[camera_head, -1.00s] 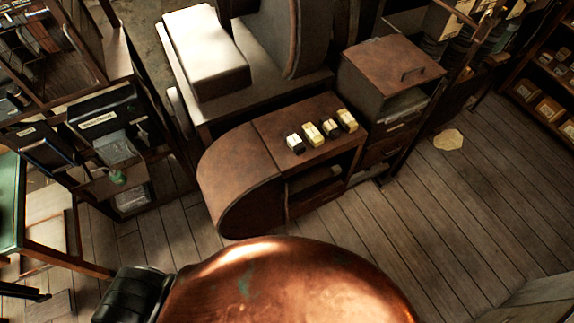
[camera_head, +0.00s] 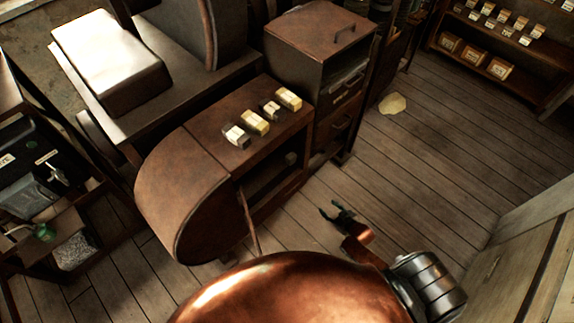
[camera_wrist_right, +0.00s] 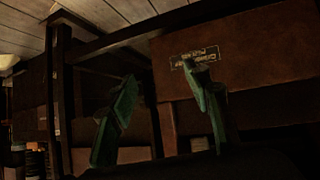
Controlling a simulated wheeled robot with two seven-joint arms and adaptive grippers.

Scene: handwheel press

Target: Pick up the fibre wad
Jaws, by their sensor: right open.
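A pale, crumpled lump (camera_head: 393,104) lies on the plank floor right of the drawer cabinet; it looks like the fibre wad. It is small in the head view and its texture is hard to tell. My right gripper (camera_head: 333,209) is open and empty, with green fingers, low in front of the shelf cabinet and well apart from the lump. In the right wrist view its two fingers (camera_wrist_right: 162,85) stand apart before dark furniture with a labelled brown panel, and no wad shows there. My left gripper is out of view.
A brown round-ended cabinet (camera_head: 215,140) bears several small pale blocks (camera_head: 255,122). A drawer cabinet (camera_head: 320,45) stands beside it. Shelves with boxes (camera_head: 500,45) line the back right, and a pale cabinet (camera_head: 525,265) stands at the right. The floor (camera_head: 440,150) between is clear.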

